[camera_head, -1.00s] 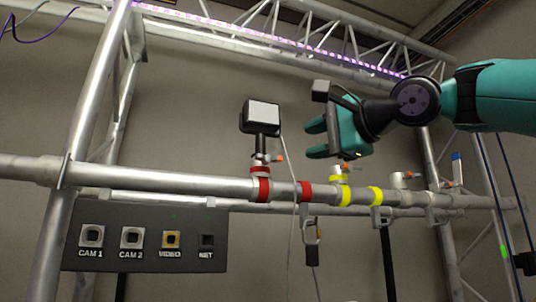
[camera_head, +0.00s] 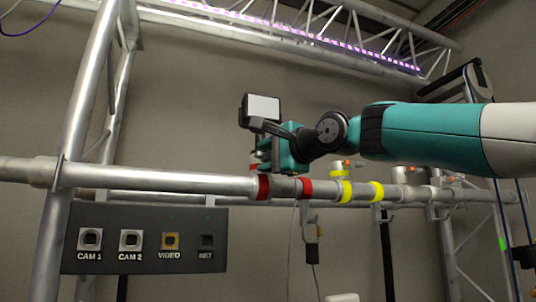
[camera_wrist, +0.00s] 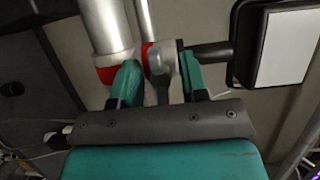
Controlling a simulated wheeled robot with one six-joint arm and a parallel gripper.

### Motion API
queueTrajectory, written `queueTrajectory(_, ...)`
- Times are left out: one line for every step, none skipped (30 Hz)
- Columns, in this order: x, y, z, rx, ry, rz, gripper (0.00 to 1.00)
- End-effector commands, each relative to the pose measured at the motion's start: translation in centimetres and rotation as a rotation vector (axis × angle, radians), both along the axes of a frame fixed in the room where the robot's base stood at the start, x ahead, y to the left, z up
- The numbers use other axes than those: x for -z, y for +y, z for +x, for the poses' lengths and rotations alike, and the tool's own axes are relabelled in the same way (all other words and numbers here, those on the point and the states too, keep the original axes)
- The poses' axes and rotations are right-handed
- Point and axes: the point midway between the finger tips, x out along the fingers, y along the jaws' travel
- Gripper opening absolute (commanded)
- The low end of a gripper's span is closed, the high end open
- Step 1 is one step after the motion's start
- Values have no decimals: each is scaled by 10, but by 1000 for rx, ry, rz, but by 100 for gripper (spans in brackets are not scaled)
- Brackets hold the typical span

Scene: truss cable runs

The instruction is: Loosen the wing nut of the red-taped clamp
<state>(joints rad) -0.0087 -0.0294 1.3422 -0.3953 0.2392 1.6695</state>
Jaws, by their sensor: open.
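The red-taped clamp is mostly hidden behind my gripper in the head view, with a sliver of red at its left. In the wrist view the clamp (camera_wrist: 160,62) shows as a grey body with a red band. My gripper (camera_head: 268,157) is open at the clamp, just above the pipe. In the wrist view its two teal fingers (camera_wrist: 158,85) stand either side of the clamp's grey part. I cannot make out the orange wing nut, and contact is unclear. A black device with a pale panel (camera_head: 263,107) rises above the clamp.
The grey pipe (camera_head: 165,182) runs across, with red tape bands (camera_head: 263,188) below the clamp. A yellow-taped clamp (camera_head: 341,171) stands to the right. A dark socket panel (camera_head: 145,238) hangs at lower left. A thin cable (camera_head: 291,245) hangs below the pipe.

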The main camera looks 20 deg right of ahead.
Motion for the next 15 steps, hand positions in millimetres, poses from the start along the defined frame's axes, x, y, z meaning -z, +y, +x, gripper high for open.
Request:
queueTrajectory(0,0,0,0,0,0,40)
queueTrajectory(0,0,0,0,0,0,40)
queueTrajectory(0,0,0,0,0,0,38)
queueTrajectory(0,0,0,0,0,0,31)
queueTrajectory(0,0,0,0,0,0,24)
queueTrajectory(0,0,0,0,0,0,15)
queueTrajectory(0,0,0,0,0,0,8)
queueTrajectory(0,0,0,0,0,0,1)
queueTrajectory(0,0,0,0,0,0,0)
queueTrajectory(0,0,0,0,0,0,0)
queueTrajectory(0,0,0,0,0,0,0)
queueTrajectory(0,0,0,0,0,0,0)
queueTrajectory(0,0,0,0,1,-1,0)
queueTrajectory(0,0,-1,0,0,-3,0)
queueTrajectory(0,0,-1,0,0,-6,0)
